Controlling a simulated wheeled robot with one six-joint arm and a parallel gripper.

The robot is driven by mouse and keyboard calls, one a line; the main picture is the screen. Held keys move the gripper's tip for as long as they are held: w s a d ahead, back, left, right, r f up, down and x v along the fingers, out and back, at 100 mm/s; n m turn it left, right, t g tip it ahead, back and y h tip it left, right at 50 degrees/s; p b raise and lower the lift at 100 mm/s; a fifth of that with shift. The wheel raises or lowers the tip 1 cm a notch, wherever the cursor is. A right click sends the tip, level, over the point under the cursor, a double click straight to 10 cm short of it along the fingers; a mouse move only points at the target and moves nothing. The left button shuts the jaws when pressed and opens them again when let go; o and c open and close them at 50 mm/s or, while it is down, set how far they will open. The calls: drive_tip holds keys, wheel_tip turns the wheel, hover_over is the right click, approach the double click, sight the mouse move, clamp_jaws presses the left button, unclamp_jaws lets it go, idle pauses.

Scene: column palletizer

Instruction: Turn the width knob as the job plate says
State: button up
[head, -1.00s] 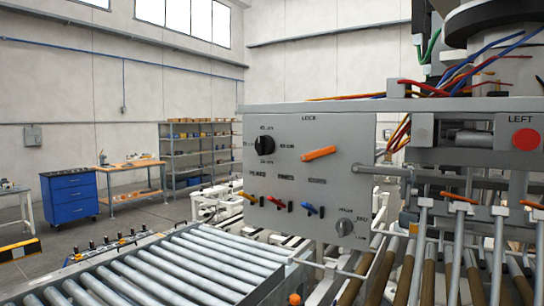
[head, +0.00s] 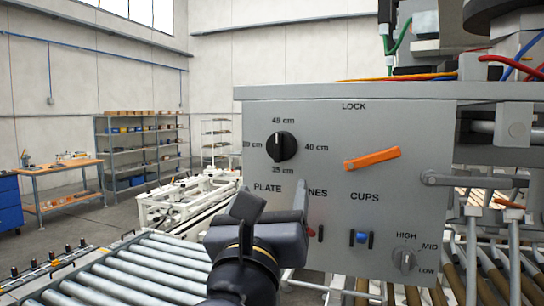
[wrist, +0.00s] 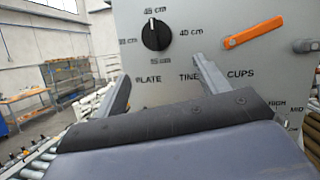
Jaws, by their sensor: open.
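The width knob (head: 281,147) is black and round, on the upper left of the grey control panel (head: 415,200). Centimetre labels ring it: 40 cm at right, 35 cm below, one in the forties above, and a left one hard to read. Its grip stands roughly upright, with a pale mark toward the top label. The knob also shows in the wrist view (wrist: 155,34). My gripper (head: 273,200) is open and empty, below the knob and in front of the PLATE and TINES labels. In the wrist view its fingers (wrist: 160,80) are spread below the knob, not touching it. I see no job plate.
An orange LOCK lever (head: 372,158) tilts up to the right of the knob. A blue CUPS switch (head: 361,237) and a HIGH/MID/LOW dial (head: 404,260) sit lower. A roller conveyor (head: 130,275) runs at left. A metal arm (head: 475,180) juts out at right.

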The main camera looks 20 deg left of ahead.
sight(279, 153)
drive_tip(key=shift+n, duration=0.3)
drive_tip(key=p+x, duration=0.2)
drive_tip(key=x, duration=0.3)
drive_tip(key=r+p+x, duration=0.1)
drive_tip(key=p+x, duration=0.1)
drive_tip(key=x, duration=0.4)
drive_tip(key=shift+s+a, duration=0.25)
drive_tip(key=shift+s, duration=0.05)
drive_tip(key=c, duration=1)
drive_tip(key=shift+o, duration=0.2)
